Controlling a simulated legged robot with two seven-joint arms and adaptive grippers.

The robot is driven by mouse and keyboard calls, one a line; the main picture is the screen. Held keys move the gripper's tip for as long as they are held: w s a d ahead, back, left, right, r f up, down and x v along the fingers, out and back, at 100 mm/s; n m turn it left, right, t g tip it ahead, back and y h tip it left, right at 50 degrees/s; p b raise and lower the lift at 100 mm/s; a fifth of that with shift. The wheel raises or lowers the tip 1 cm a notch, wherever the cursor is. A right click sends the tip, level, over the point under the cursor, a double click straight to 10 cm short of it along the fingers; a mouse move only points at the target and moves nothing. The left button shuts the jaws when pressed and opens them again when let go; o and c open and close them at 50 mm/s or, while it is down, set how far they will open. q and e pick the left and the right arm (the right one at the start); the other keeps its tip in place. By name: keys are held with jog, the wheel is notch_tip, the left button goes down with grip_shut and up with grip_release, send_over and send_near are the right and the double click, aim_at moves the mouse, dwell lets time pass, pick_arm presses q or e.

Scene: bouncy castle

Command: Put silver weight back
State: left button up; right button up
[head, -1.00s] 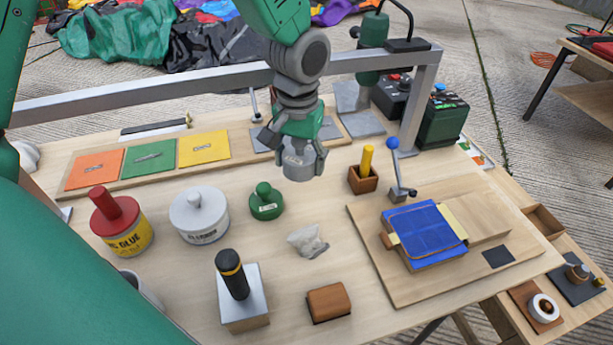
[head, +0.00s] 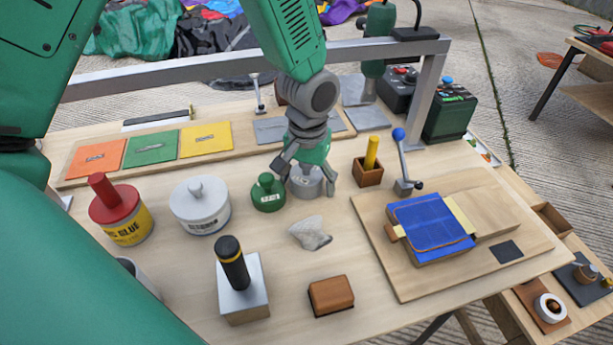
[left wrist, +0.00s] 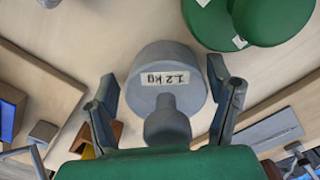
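The silver weight (head: 306,186) stands upright on the table, just right of the green weight (head: 268,194). In the left wrist view the silver weight (left wrist: 160,68) shows a "1.2 KG" label and its knob points toward my palm. My left gripper (head: 304,176) is right above and around it, fingers spread. In the left wrist view the left gripper's fingers (left wrist: 165,88) stand apart on either side, with gaps to the knob. The green weight (left wrist: 270,20) is close beside one finger. My right gripper is not in view.
A wooden block with a yellow peg (head: 369,174) stands right of the silver weight. A white-grey tin (head: 200,210) and a red-topped glue pot (head: 130,225) stand left. A grey stone-like lump (head: 311,234) lies in front. A metal rail (head: 200,78) crosses behind.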

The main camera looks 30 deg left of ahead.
aim_at(313, 177)
pick_arm(q)
jog(key=shift+w+d+r, duration=0.1)
jog(key=shift+d+r, duration=0.15)
jog(key=shift+d, duration=0.5)
jog(key=shift+a+f, duration=0.15)
jog(key=shift+a, duration=0.45)
jog(key=shift+a+r, duration=0.1)
jog(key=shift+r, duration=0.15)
jog(key=r+p, duration=0.1)
jog(key=r, duration=0.2)
jog(key=r+p, duration=0.1)
jog(key=r, duration=0.3)
jog(key=d+r+p, duration=0.1)
jog(key=r, duration=0.2)
jog(key=shift+r, duration=0.4)
jog(key=shift+a+r, duration=0.4)
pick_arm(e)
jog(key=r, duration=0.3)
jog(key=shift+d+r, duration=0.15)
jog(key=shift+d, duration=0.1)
pick_arm(q)
jog(key=shift+d, duration=0.1)
jog(key=shift+d, duration=0.3)
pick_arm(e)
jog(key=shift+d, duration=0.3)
